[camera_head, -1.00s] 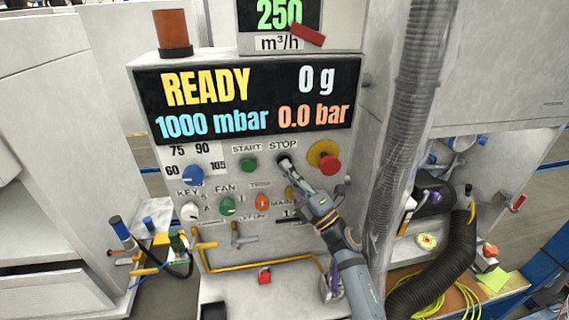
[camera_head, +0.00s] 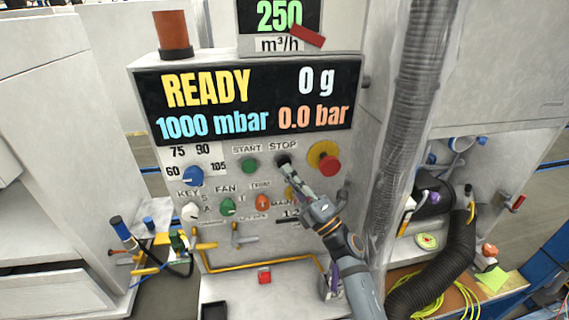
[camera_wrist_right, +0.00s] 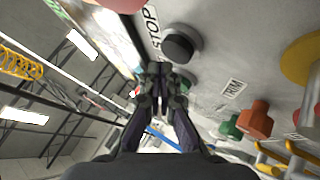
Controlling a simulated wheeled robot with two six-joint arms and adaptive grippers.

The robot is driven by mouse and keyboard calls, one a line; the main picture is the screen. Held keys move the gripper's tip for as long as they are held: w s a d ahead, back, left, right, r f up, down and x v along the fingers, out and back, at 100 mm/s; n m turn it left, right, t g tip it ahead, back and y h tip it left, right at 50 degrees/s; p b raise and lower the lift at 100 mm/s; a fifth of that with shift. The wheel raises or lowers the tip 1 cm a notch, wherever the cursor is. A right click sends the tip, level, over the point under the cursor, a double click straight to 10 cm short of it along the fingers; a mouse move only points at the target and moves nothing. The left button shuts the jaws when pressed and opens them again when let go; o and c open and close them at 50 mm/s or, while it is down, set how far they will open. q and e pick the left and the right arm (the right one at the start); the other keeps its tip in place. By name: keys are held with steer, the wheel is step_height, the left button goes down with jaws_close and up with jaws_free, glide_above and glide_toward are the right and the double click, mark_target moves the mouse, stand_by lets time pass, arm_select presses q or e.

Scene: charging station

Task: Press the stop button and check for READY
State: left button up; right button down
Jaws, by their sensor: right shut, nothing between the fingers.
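The black stop button (camera_head: 283,159) sits under the STOP label on the white panel. It also shows in the right wrist view (camera_wrist_right: 181,43), just ahead of the fingertips. My right gripper (camera_head: 291,174) is shut and empty, its tips just below the button in the head view. In the wrist view a gap seems to show between the tips and the button, though I cannot tell its depth. The display (camera_head: 248,101) reads READY in yellow, with 0 g, 1000 mbar and 0.0 bar. My left gripper is not in view.
A green start button (camera_head: 249,165) is left of stop, and a red emergency button (camera_head: 328,163) on yellow is right of it. Several knobs, including an orange one (camera_head: 263,202), lie below. A grey ribbed hose (camera_head: 408,120) hangs at the right.

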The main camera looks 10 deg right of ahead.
steer(key=shift+s, duration=0.15)
steer(key=s+p, duration=0.1)
steer(key=s, duration=0.3)
steer(key=shift+s, duration=0.35)
stand_by(0.3)
